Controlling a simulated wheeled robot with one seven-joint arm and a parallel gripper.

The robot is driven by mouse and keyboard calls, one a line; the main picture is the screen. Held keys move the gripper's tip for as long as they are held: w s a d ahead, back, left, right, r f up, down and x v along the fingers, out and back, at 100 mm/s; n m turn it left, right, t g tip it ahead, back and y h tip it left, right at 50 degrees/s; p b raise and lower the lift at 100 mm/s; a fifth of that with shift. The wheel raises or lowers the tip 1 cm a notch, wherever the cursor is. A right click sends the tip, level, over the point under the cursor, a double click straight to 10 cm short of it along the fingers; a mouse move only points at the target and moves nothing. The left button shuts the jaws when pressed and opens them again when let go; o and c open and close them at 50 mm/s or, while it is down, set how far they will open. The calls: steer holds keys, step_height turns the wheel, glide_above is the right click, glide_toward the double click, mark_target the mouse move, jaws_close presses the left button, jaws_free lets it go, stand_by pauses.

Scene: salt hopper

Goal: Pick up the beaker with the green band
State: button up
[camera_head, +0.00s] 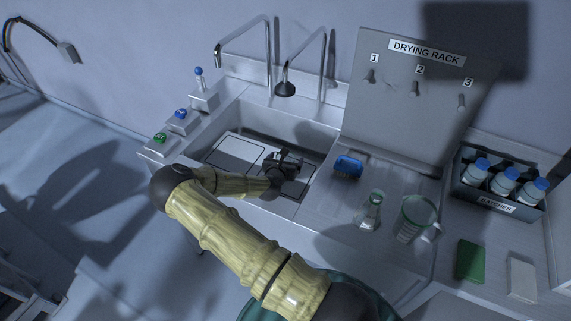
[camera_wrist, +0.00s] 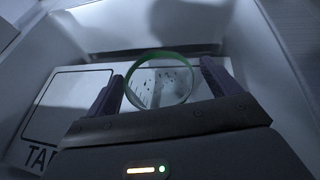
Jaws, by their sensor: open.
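The beaker with the green band (camera_wrist: 160,90) shows in the wrist view as a clear round vessel with a green ring at its mouth, seen from above. It stands over a pale panel in the sink (camera_head: 232,120). My gripper (camera_wrist: 163,70) is open, with one purple finger on each side of the beaker. I cannot tell whether either finger touches it. In the head view my gripper (camera_head: 284,163) is low in the sink, and the dark hand hides the beaker there.
Right of the sink are a blue brush (camera_head: 348,166), a flask (camera_head: 370,210) and a handled jug (camera_head: 416,221). A crate of blue-capped bottles (camera_head: 497,208) is farther right. The drying rack (camera_head: 410,105) stands behind. Two taps overhang the sink, and its walls are close.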

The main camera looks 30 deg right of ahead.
steer(key=shift+w+d+f, duration=0.1)
steer(key=shift+w+d, duration=0.1)
steer(key=shift+w+a, duration=0.1)
steer(key=shift+d, duration=0.2)
steer(key=c, duration=1)
steer(key=shift+c, duration=1)
steer(key=shift+a, duration=0.25)
step_height(320, 180, up, 10)
steer(key=shift+d+b, duration=0.15)
steer(key=shift+b, duration=0.7)
